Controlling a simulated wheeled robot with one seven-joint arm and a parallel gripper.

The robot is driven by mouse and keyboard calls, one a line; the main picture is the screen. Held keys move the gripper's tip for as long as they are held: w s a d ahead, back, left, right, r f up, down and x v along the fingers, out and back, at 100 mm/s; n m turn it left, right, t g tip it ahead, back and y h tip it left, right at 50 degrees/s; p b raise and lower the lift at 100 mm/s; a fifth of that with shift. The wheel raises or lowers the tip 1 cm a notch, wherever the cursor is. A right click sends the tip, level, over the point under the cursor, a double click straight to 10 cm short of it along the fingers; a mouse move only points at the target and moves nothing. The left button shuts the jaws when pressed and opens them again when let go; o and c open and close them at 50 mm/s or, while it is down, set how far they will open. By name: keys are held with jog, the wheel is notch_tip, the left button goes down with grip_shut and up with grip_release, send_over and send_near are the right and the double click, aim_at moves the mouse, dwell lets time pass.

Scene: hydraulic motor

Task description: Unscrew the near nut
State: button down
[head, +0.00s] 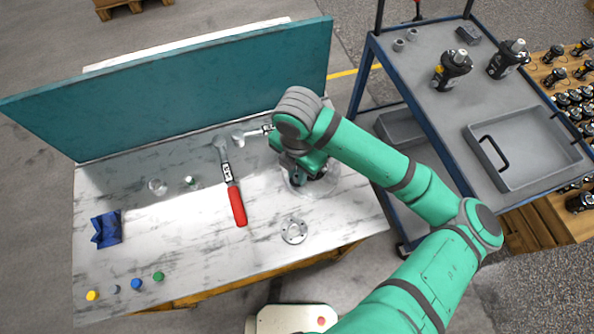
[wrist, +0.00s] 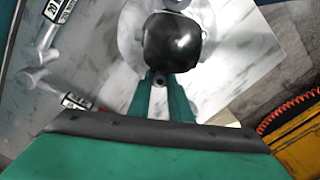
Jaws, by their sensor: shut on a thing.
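The hydraulic motor shows as a rounded black body (wrist: 172,42) at the top of the wrist view, on a pale round base. In the head view my arm mostly hides it. In the head view the gripper (head: 297,179) points down at the motor over the right part of the bench.
A red-handled tool (head: 235,195) and another metal tool (head: 255,133) lie on the marble bench (head: 215,255). A metal flange (head: 294,231) lies in front of the motor. A teal panel (head: 190,85) closes the back; a trolley (head: 440,95) stands right.

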jog(key=n, duration=0.4)
jog(key=shift+n, duration=0.3)
jog(key=c, duration=1.9)
grip_release()
jog(key=shift+o, duration=0.2)
jog(key=m, duration=1)
